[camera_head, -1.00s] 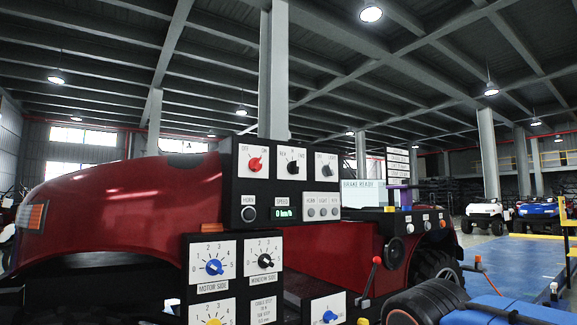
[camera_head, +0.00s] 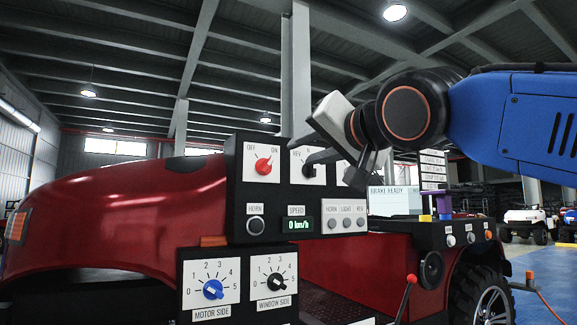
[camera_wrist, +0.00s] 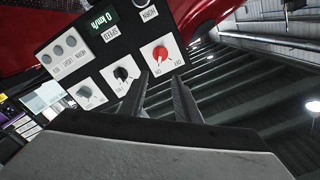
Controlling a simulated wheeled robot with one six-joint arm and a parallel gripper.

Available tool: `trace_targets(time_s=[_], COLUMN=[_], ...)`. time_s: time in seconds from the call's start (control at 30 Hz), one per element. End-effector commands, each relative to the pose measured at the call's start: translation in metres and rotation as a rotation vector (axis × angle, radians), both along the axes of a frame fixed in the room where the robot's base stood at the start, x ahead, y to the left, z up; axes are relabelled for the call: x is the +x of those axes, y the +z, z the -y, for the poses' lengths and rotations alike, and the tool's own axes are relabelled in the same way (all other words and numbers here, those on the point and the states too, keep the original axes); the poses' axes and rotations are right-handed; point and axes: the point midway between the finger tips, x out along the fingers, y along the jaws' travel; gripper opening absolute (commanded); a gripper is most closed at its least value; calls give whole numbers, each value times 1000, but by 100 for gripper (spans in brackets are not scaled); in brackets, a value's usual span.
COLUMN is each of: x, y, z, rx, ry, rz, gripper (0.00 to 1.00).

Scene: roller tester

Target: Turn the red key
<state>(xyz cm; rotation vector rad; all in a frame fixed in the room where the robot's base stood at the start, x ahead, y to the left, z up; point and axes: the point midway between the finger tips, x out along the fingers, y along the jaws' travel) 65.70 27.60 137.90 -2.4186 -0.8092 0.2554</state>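The red key (camera_head: 263,166) is a red rotary knob on a white plate marked OFF and ON, at the upper left of the black control panel (camera_head: 239,200). Which mark it points to is hard to tell. My gripper (camera_head: 305,153) is to the right of the red key in the head view, in front of the neighbouring black REV knob. In the wrist view the red key (camera_wrist: 160,54) shows just beyond and between the two fingertips of my gripper (camera_wrist: 161,76). The fingers are apart with nothing between them.
The black knob (camera_wrist: 123,74) sits beside the red key. Below are the horn button (camera_head: 255,225), speed display (camera_head: 297,224) and several small buttons. Blue (camera_head: 212,289) and black (camera_head: 276,282) dials are lower. A red-knobbed lever (camera_head: 411,279) stands at the lower right.

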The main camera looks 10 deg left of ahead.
Motion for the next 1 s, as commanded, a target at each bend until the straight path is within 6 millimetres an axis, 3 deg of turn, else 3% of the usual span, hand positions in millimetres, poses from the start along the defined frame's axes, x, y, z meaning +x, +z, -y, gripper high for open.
trace_targets(time_s=[0.23, 1.0], x=[20, 120], y=[0, -1], z=[-16, -90], rx=[1, -1], ry=[1, 0], rz=[-1, -1], gripper=[30, 30])
